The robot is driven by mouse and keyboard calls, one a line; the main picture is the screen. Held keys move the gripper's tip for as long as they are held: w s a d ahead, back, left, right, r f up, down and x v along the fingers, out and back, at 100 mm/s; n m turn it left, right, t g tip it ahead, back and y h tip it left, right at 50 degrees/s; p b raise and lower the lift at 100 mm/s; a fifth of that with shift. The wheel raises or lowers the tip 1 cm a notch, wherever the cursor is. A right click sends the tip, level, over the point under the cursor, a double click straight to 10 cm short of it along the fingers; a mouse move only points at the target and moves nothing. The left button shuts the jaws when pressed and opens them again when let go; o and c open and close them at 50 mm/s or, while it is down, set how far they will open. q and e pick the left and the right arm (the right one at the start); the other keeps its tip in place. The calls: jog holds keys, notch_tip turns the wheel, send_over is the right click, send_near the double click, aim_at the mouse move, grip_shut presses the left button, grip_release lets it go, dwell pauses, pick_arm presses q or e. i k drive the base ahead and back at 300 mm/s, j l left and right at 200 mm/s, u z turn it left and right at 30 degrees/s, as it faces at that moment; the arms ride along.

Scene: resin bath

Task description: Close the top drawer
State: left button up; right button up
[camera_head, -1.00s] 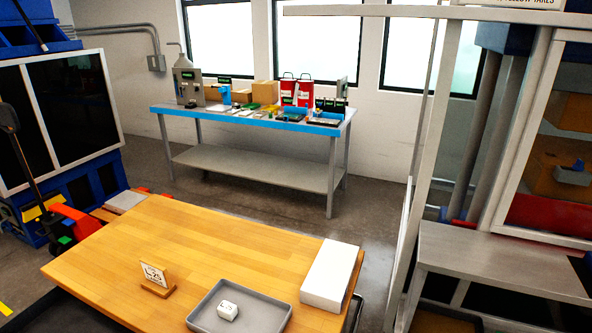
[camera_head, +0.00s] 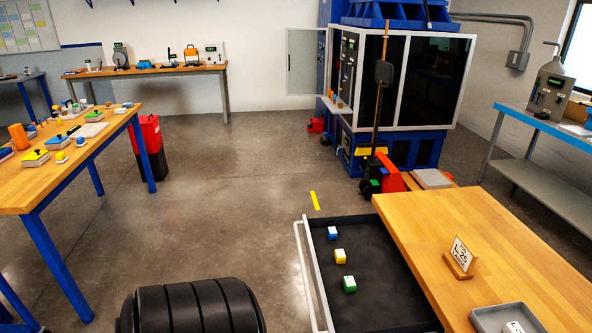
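The open drawer (camera_head: 378,295) sticks out from the left side of the wooden table (camera_head: 520,235), below its top. It has a dark floor and a long pale handle bar (camera_head: 309,275) along its left, outer edge. Three small blocks lie inside, apart from each other: a blue-and-white one (camera_head: 332,233), a yellow-and-white one (camera_head: 340,256) and a green-and-white one (camera_head: 349,284). The near end of the drawer is cut off by the picture's bottom edge. Any drawer below it is hidden. Neither of my grippers is in view.
A sign (camera_head: 460,257) and a grey tray (camera_head: 508,318) are on the wooden table. A red pallet jack (camera_head: 390,177) stands behind the drawer. A black ribbed form (camera_head: 193,307) at the bottom is unclear. Grey floor (camera_head: 235,215) left of the drawer is open.

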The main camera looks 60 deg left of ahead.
aim_at(387, 298)
jog(key=u, duration=1.85)
jog(key=j, duration=0.1)
